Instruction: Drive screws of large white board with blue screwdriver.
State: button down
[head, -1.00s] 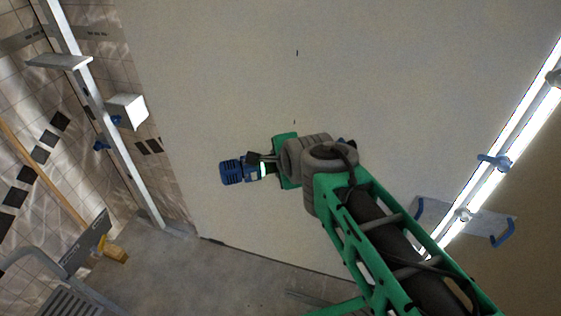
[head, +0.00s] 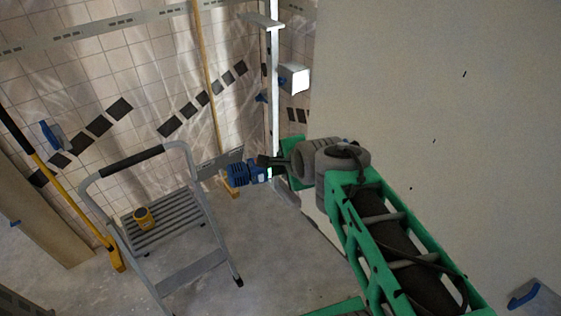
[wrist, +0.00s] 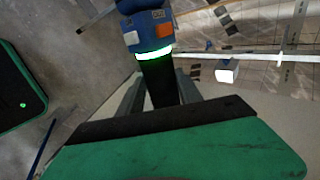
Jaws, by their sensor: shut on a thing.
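The large white board (head: 450,120) stands upright on the right in the head view, with several small dark marks on its face. My gripper (head: 268,161) is to the left of the board, in front of the tiled wall. It is shut on the blue screwdriver (head: 243,174), whose blue body points left. In the wrist view the screwdriver (wrist: 147,32) shows a glowing white-green ring and a black shaft between my gripper's fingers (wrist: 160,88). The screwdriver's working tip cannot be made out.
A grey step stool (head: 165,225) with a yellow item (head: 144,217) on it stands at the left. A yellow-handled tool (head: 75,212) leans beside it. A metal post (head: 272,80) with a white box (head: 293,78) stands before the tiled wall. Concrete floor (head: 270,270) is open below my gripper.

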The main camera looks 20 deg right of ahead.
jog(key=s+d+n+y+p, duration=0.1)
jog(key=s+d, duration=0.4)
jog(key=d, duration=0.8)
jog(key=s+d+n+y+p, duration=0.1)
jog(key=s+d+p, duration=0.4)
jog(key=d, duration=0.8)
jog(key=shift+d+f+n+y, duration=0.15)
jog(key=shift+f+n+y, duration=0.3)
jog(key=shift+n, duration=0.45)
jog(key=shift+s+r+p, duration=0.1)
jog(key=shift+r+p, duration=0.05)
jog(key=shift+p, duration=0.55)
jog(key=shift+w+d+r+p, duration=0.1)
jog(key=shift+w+d+p, duration=0.15)
jog(key=shift+d, duration=0.3)
jog(key=shift+w+d+p, duration=0.1)
jog(key=shift+d+p, duration=0.2)
jog(key=shift+d, duration=0.25)
dwell(1.0)
jog(key=shift+a, duration=0.1)
jog(key=shift+s+a+p, duration=0.15)
jog(key=shift+s+a, duration=0.1)
jog(key=shift+a, duration=0.45)
jog(key=shift+s+a+p, duration=0.1)
jog(key=shift+s+a, duration=0.15)
jog(key=shift+a, duration=0.5)
jog(key=shift+s+a+p, duration=0.15)
jog(key=shift+s+a, duration=0.1)
jog(key=shift+a, duration=0.45)
